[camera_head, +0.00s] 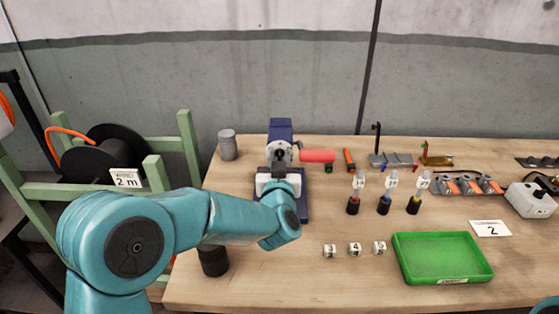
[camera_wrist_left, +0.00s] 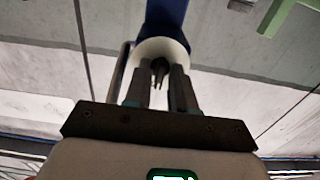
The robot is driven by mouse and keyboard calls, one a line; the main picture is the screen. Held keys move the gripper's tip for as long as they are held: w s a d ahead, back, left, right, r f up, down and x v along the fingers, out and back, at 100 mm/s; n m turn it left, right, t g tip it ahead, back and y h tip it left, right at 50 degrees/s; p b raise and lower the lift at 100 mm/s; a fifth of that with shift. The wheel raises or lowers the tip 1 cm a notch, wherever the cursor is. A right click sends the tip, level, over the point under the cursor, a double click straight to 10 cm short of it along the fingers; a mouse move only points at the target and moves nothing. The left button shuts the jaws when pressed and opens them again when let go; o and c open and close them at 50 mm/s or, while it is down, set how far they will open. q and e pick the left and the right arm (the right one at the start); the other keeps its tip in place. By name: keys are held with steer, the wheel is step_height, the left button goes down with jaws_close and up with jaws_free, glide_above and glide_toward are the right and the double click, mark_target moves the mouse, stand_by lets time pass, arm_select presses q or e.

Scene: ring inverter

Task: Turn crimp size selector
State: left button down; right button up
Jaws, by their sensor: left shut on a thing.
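The blue crimp press (camera_head: 280,130) stands near the back of the wooden table, with a grey head and a red handle (camera_head: 317,156) pointing right. My left gripper (camera_head: 279,166) is at the front of the press, its white body and my teal arm hiding the lower part. In the left wrist view, the fingers of my left gripper (camera_wrist_left: 156,88) are close together on a small dark part, the selector (camera_wrist_left: 160,70), inside a pale round face (camera_wrist_left: 162,48). The selector's marking cannot be read. My right gripper is not in view.
A green tray (camera_head: 442,258) lies at the front right, beside a card marked 2 (camera_head: 490,229). Several labelled small pieces, coloured holders and tools stand on the right half. A grey cylinder (camera_head: 228,145) stands at the back left. A cable reel (camera_head: 100,155) is left of the table.

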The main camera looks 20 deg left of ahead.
arm_select(q)
steer(key=c, duration=1.2)
jaws_free()
steer(key=b+v, duration=0.2)
steer(key=v, duration=1.4)
steer(key=shift+s, duration=0.1)
